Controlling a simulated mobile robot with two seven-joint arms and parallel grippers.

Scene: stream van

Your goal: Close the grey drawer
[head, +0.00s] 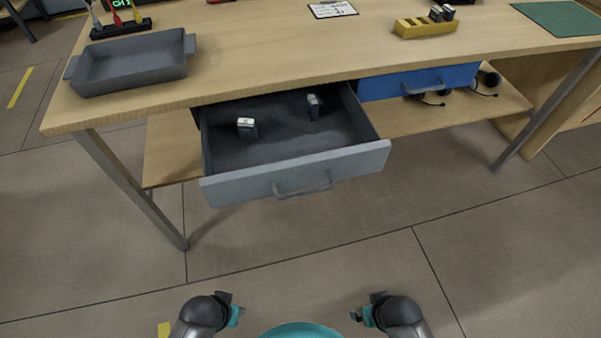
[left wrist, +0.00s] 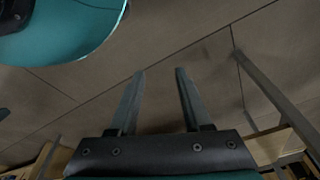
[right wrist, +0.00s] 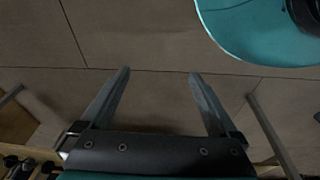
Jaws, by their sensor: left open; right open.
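The grey drawer (head: 285,181) is pulled out from under the table top in the head view, with a curved handle (head: 303,187) on its front. In the wrist views, the left gripper (left wrist: 158,75) and right gripper (right wrist: 160,75) have spread, empty fingers over the floor.
A blue drawer (head: 418,81) beside the grey one is shut. A grey tray (head: 130,64) and a yellow holder (head: 426,27) stand on the table (head: 270,50). Table legs (head: 130,185) stand at both sides. The floor (head: 300,245) between drawer and grippers is clear.

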